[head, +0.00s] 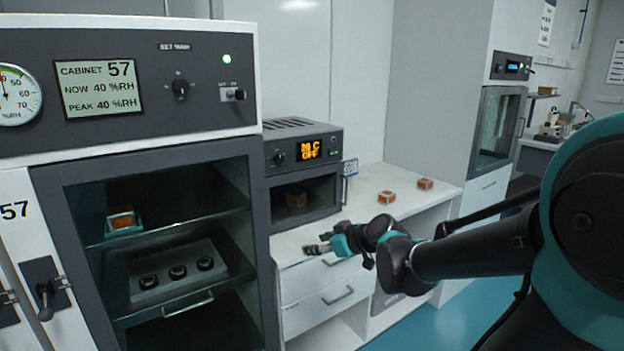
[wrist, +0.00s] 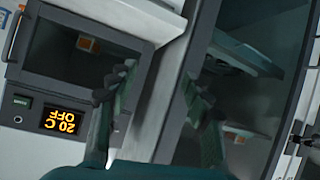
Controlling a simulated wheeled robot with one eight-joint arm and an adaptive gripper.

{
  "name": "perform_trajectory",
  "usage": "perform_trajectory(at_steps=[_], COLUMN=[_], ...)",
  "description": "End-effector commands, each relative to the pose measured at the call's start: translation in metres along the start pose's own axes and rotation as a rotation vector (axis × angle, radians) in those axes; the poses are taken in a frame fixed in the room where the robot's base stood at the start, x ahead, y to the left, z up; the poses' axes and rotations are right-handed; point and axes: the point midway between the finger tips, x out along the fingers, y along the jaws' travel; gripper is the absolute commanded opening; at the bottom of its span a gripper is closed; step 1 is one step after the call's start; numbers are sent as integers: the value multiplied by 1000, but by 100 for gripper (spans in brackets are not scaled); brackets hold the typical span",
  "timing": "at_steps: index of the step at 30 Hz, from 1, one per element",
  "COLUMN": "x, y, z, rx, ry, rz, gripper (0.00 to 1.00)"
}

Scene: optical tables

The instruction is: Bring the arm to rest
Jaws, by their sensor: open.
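My arm reaches in from the right in the head view. My gripper (head: 318,248) is in front of the white bench, near the small oven, and points left toward the cabinet. In the wrist view the fingers of my gripper (wrist: 160,105) stand apart with nothing between them. The small oven (head: 303,165) shows its display and dark window. It also shows in the wrist view (wrist: 75,60), turned over. The humidity cabinet (head: 150,180) stands at the left with a glass front, and its panel reads 40 %RH.
An orange and white block (head: 122,220) sits in a teal tray on a cabinet shelf. Another block (head: 297,200) shows in the oven window. Two more blocks, a nearer one (head: 386,197) and a farther one (head: 425,184), lie on the bench (head: 350,208). Blue floor (head: 440,320) shows below.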

Motion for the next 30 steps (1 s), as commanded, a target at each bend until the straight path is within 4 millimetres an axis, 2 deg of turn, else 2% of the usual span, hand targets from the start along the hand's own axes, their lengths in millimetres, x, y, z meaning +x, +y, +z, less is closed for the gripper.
perform_trajectory(at_steps=[1,6,9,13,15,19,30], x=[-7,-41,-67,-98,-110,-122,-123], y=[-4,-11,-12,-12,-11,-10,-10], z=[28,126,177,224,240,254,254], rx=[60,305,447,591,642,692,693], ry=[-74,-345,-485,-612,-652,-687,-688], rz=[4,89,185,320,376,433,435], gripper=[50,50,50,50,50,50,50])
